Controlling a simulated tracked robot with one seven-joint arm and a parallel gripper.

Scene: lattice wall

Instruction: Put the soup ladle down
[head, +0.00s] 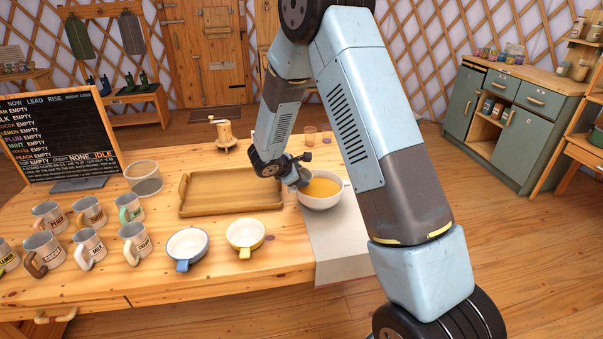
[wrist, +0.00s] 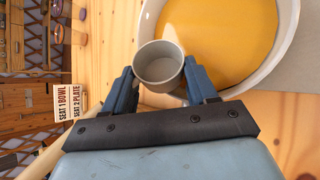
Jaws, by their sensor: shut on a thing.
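The soup ladle (wrist: 158,68) shows in the wrist view as a small grey cup between the two blue-grey fingers. My gripper (wrist: 160,88) is shut on it. The inside of the cup looks grey, with no soup visible. A white bowl of orange soup (head: 322,187) stands near the table's right side; in the wrist view the soup (wrist: 225,40) is right beside and beyond the ladle. In the head view my gripper (head: 300,178) is at the bowl's left rim, and the ladle cannot be made out there. Whether the ladle touches the bowl or table is unclear.
An empty wooden tray (head: 232,192) lies left of the bowl. A blue-handled cup (head: 187,247) and a yellow cup (head: 245,236) stand in front. Several labelled mugs (head: 88,248) and a glass container (head: 144,180) are farther left. A pale cloth (head: 340,238) hangs over the front edge.

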